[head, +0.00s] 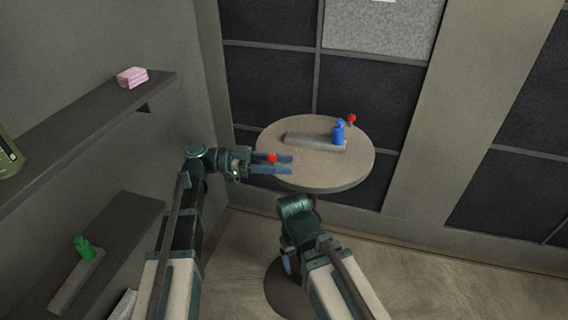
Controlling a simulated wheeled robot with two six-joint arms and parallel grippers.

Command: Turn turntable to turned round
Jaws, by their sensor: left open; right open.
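The turntable (340,172) is a round, light tan top on a stand in front of the dark tiled wall. Two red knobs stand at it: one (272,158) at the left rim, the other (351,119) at the far right. A grey block (305,139) and a blue bottle (339,134) are on top. My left gripper (280,164) is open over the left rim, its fingers on either side of the left red knob. I cannot tell whether they touch it. My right gripper (288,263) is open below the near rim, mostly hidden by its arm.
Shelves on the left wall hold a pink sponge-like block (132,77), a green bottle (85,247) and a dark green container (8,155). A dark round base (285,290) stands on the floor. The floor (440,285) at right is clear.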

